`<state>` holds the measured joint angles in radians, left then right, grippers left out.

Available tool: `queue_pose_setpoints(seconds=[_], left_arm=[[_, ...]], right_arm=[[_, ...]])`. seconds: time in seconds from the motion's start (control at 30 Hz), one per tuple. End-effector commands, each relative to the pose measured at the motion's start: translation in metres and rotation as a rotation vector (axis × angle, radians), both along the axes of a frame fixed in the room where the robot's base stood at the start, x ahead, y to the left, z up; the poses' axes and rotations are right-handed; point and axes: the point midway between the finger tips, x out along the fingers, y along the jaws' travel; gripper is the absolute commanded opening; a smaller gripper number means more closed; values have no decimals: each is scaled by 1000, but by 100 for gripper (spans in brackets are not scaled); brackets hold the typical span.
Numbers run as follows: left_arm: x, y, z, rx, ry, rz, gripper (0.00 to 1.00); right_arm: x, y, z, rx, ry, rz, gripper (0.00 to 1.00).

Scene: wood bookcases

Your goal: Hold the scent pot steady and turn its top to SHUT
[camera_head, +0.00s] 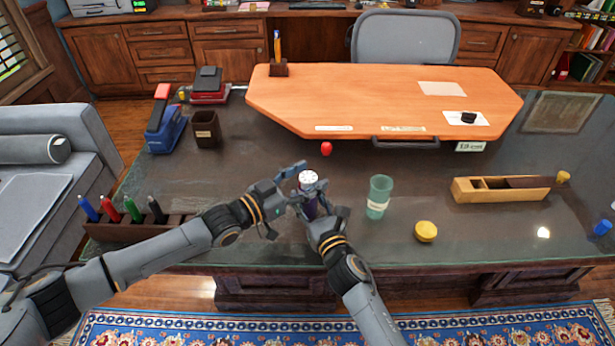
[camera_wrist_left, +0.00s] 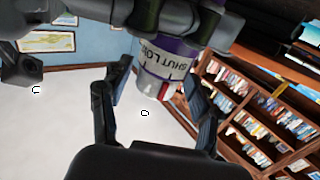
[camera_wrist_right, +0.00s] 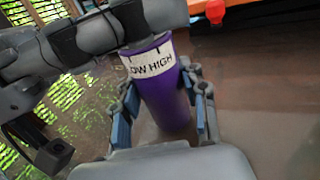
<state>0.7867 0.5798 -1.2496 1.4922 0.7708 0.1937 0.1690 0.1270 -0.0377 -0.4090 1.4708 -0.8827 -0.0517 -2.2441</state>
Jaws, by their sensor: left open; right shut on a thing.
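The scent pot (camera_head: 308,178) stands upright near the front of the dark desk, with a white top and a purple body. My right gripper (camera_head: 314,208) is shut on its body. The right wrist view shows the purple body (camera_wrist_right: 166,98) between the fingers, with a label band reading "LOW HIGH". My left gripper (camera_head: 287,197) is open at the left of the pot's top. In the left wrist view the pot (camera_wrist_left: 165,62) shows "SHUT LOW" on its band, and its white end lies between the spread fingers. The exact top setting cannot be told.
A small red object (camera_head: 326,148) lies behind. A marker rack (camera_head: 135,226) is at left.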

Motion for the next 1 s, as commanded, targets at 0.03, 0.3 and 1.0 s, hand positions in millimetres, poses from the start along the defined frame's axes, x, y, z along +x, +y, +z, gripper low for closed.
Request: queue_pose_setpoints(seconds=[0.03,0.3,1.0], left_arm=[[0,0,0,0,0,0,62],[-20,26,-2,2,2,2,62],[-75,94,0,-1,-1,0,62]], right_arm=[[0,0,-1,-1,2,0,4],[0,1,-1,0,2,1,4],[-1,1,0,1,0,2,4]])
